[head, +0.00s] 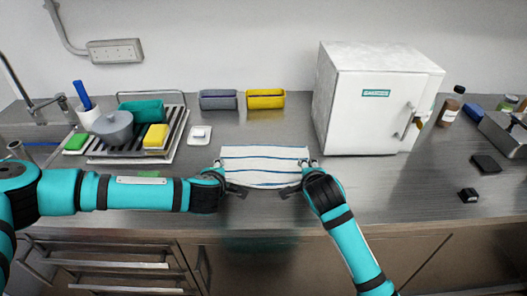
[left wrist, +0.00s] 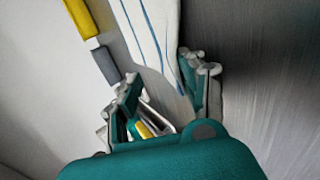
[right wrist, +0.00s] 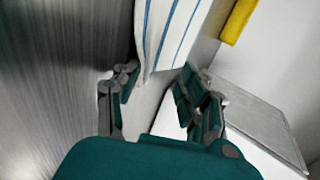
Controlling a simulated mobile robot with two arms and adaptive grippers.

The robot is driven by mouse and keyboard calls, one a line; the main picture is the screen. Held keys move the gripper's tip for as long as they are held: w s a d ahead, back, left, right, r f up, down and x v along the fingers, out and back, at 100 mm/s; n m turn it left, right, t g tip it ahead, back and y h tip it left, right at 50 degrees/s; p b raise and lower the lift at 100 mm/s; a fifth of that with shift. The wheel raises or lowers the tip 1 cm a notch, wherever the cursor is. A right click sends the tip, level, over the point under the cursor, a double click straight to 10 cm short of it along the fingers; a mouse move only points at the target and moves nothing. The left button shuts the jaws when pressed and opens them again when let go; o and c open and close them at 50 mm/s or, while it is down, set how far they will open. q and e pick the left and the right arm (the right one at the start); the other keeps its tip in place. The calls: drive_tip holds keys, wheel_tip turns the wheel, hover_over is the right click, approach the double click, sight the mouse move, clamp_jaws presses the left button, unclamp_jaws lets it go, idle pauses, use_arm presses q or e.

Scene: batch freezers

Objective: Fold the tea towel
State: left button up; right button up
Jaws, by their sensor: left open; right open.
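The tea towel (head: 265,165) is white with blue stripes. It lies flat on the steel counter in the middle of the head view, wider than it is deep. My left gripper (head: 228,177) is at the towel's left edge, its fingers open. In the left wrist view the towel (left wrist: 152,40) runs between the open fingers (left wrist: 160,85). My right gripper (head: 303,176) is at the towel's right edge, also open. In the right wrist view the towel (right wrist: 172,35) reaches between the open fingers (right wrist: 158,88). I cannot tell whether any finger touches the cloth.
A white freezer box (head: 362,110) stands right of the towel. A grey bin (head: 218,100) and a yellow bin (head: 266,99) stand behind it. A dish rack (head: 118,158) with a grey pot is at left. The counter's front edge (head: 270,228) is close.

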use_arm(q)
drive_tip(key=s+r, duration=0.6)
drive_tip(key=r, duration=0.3)
use_arm(e)
drive_tip(key=s+r, duration=0.6)
drive_tip(key=r, duration=0.3)
use_arm(q)
drive_tip(key=shift+f, duration=0.1)
use_arm(e)
drive_tip(key=shift+f, duration=0.1)
